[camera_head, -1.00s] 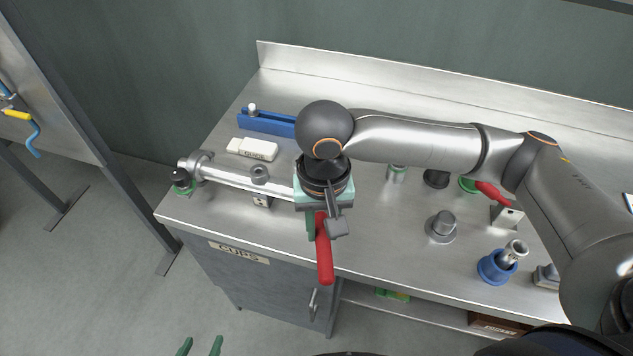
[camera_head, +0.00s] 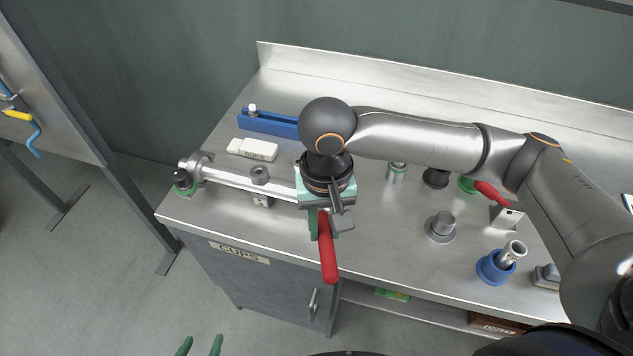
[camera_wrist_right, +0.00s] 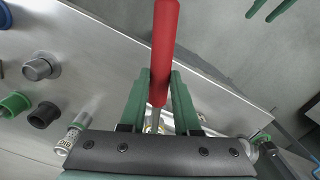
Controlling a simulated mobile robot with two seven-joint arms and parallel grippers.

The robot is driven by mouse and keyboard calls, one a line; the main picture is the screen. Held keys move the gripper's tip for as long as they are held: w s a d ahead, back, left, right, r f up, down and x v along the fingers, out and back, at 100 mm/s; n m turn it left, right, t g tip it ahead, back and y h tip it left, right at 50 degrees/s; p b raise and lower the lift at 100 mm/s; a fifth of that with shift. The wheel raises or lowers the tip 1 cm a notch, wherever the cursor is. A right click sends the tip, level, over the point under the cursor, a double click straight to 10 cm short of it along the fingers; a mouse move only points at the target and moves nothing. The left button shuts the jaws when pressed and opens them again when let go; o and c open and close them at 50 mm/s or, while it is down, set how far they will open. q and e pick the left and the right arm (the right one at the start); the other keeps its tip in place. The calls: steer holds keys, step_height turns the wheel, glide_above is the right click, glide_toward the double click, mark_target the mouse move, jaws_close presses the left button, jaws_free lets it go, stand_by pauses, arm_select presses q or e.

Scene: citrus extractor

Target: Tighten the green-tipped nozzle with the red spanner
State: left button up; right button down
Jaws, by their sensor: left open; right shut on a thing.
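The red spanner (camera_head: 328,255) points toward the front edge of the bench, its handle reaching past that edge. My right gripper (camera_head: 319,222) is shut on the spanner; in the right wrist view its green fingers (camera_wrist_right: 160,82) flank the red handle (camera_wrist_right: 164,40). The spanner's head is mostly hidden by my wrist, so I cannot tell whether it is seated on anything. A metal tube (camera_head: 235,178) runs left from under my wrist to a dark end piece with a green ring (camera_head: 183,187); I cannot tell if this is the green-tipped nozzle. My left gripper (camera_head: 201,346) is open and empty, low in front of the bench.
A blue holder (camera_head: 268,123) and white blocks (camera_head: 253,149) lie behind the tube. To the right stand a grey stepped piece (camera_head: 441,227), a blue cup (camera_head: 494,268), a green-topped cylinder (camera_head: 397,173) and another red handle (camera_head: 488,192). The bench centre-right has bare patches.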

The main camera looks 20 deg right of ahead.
steer(key=shift+r, duration=1.3)
stand_by(1.6)
steer(key=shift+r, duration=3.25)
steer(key=w+d+f+n, duration=0.2)
steer(key=d+f, duration=0.3)
steer(key=d, duration=0.3)
steer(key=shift+w+d+f, duration=0.2)
steer(key=shift+w+d, duration=0.05)
steer(key=shift+w, duration=0.05)
